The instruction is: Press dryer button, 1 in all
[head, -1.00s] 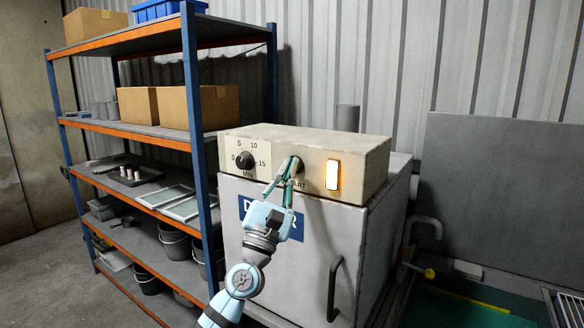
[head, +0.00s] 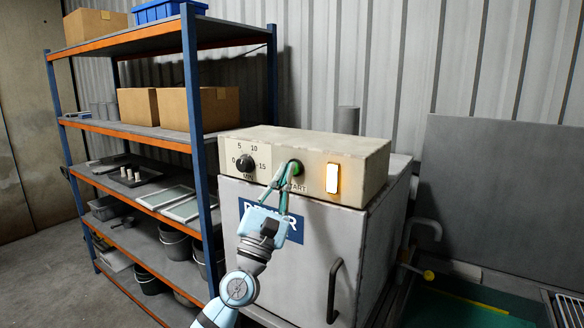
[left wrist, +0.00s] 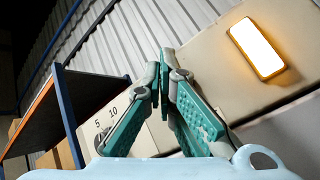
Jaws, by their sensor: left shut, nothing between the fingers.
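The dryer (head: 290,260) is a grey cabinet with a cream control box (head: 365,170) on top. Its panel has a black dial (head: 245,162) marked in minutes, a green start button (head: 297,167) and a lit amber-white lamp (head: 332,178). The lamp also glows in the left wrist view (left wrist: 257,48). My left gripper (head: 287,167) is shut and empty, its fingertips at the start button. They partly cover the button, and I cannot tell whether they touch it. In the left wrist view the closed fingers (left wrist: 167,62) hide the button. My right gripper is out of view.
A blue and orange shelf rack (head: 200,140) with boxes, trays and buckets stands close to the dryer's left. The dryer's door handle (head: 334,290) sticks out below the panel. A grey board (head: 500,200) and a green surface (head: 460,305) lie to the right.

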